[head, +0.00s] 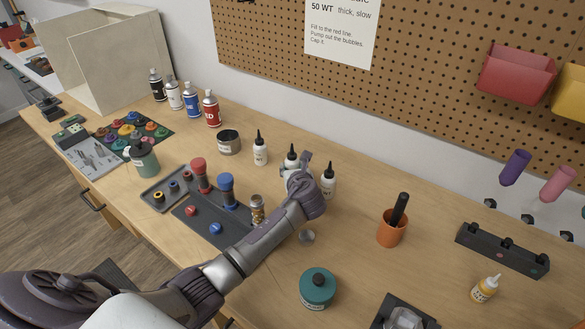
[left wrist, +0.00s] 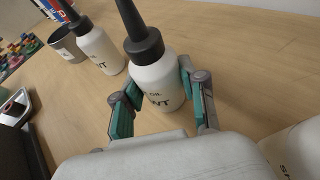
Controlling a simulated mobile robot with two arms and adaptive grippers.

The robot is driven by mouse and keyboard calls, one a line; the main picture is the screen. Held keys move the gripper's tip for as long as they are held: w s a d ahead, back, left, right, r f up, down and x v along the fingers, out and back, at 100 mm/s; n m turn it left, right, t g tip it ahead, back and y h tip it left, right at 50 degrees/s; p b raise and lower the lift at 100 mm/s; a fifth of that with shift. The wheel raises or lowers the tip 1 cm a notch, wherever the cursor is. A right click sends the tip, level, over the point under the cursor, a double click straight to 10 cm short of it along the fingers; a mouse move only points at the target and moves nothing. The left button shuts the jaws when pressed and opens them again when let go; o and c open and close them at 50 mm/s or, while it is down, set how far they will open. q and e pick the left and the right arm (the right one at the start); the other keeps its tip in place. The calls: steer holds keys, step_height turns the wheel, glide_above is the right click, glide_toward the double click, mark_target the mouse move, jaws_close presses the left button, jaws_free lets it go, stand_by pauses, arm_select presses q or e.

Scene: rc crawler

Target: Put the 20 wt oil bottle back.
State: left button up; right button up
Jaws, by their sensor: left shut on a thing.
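A white oil bottle with a black cone cap (head: 291,153) is in the middle of a row of similar bottles near the back of the bench. My left gripper (head: 295,170) is shut on it. In the left wrist view the held bottle (left wrist: 158,88) is between the teal finger pads (left wrist: 157,80), roughly upright; its label shows "OIL" and "WT", with the number hidden or unclear. A similar bottle (head: 260,151) stands to its left, and another (head: 328,181) to its right. I cannot tell whether the held bottle touches the bench. My right gripper is out of view.
A dark tin (head: 229,142) stands left of the bottles. An orange cup (head: 391,231) with a black-handled tool and a teal jar (head: 318,288) stand nearer the front. Spray cans (head: 211,109) are at the back left. Bare bench lies between the right bottle and the cup.

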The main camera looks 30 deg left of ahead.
arm_select(q)
steer(key=shift+f, duration=0.1)
steer(key=o, duration=1.2)
steer(key=v, duration=1.2)
steer(key=shift+r, duration=0.25)
steer(key=shift+r, duration=0.1)
